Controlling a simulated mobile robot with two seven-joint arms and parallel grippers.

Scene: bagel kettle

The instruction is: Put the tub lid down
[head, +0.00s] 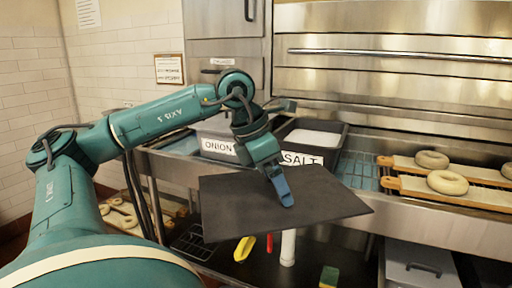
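The tub lid (230,205) is a dark, flat, rectangular panel in the middle of the head view. It is in the air in front of the counter edge, roughly level with it. My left gripper (283,190) comes down onto the lid from above, with its blue fingers at the middle of the panel. It appears shut on the lid; the grip point itself is hidden by the fingers. The salt tub (336,148) stands open behind the lid, with white salt showing. The lid and my arm hide part of it. My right gripper is out of view.
The onion tub (217,146) stands left of the salt tub. Bagels (447,182) lie on boards at the right of the steel counter. Below the lid are a yellow item (244,249), a white cylinder (288,248) and a sponge (329,277). A grey lidded bin (420,266) stands lower right.

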